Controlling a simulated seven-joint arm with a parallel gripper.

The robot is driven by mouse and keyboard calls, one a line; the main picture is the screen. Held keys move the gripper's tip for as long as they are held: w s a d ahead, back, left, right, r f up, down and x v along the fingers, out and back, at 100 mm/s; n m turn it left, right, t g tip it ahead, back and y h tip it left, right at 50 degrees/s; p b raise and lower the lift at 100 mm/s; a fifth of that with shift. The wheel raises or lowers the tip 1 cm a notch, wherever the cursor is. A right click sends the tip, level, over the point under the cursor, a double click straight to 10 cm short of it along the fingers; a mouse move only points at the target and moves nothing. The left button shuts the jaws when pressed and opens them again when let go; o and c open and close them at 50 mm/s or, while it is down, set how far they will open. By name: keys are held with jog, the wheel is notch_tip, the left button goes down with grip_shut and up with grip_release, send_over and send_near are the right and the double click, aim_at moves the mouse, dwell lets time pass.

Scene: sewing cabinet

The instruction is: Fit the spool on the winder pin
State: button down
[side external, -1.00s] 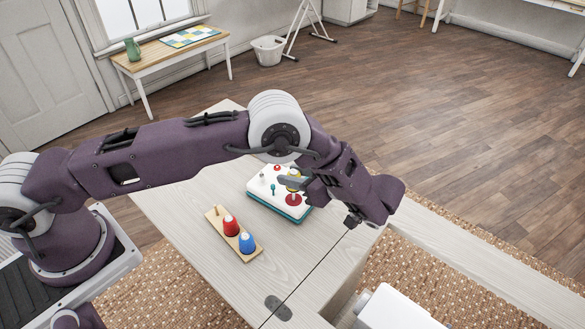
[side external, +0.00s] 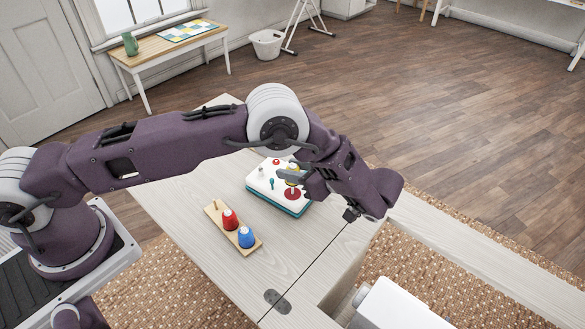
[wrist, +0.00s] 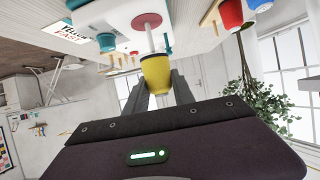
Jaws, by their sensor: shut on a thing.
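A yellow spool (wrist: 156,75) sits between the fingers of my gripper (wrist: 158,92), which is shut on it. The spool also shows in the side view (side external: 292,167), partly hidden by the fingers, above the white and teal winder (side external: 272,200). The winder's red disc (wrist: 146,21) carries a slim pale pin (wrist: 150,40). In the wrist view, which is upside down, the pin runs from the disc to the spool's near end. A gap separates spool and disc. I cannot tell whether the pin tip is inside the spool or just short of it.
A wooden rack (side external: 224,232) holds a red spool (side external: 230,220) and a blue spool (side external: 246,237), with one bare peg, left of the winder. Small teal and red fittings stand on the winder's top. The tabletop (side external: 185,225) around them is mostly clear.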

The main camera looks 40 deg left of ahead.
jog(key=shift+f, duration=2.25)
dwell(3.8)
jog(key=c, duration=1)
grip_release()
jog(key=v, duration=0.7)
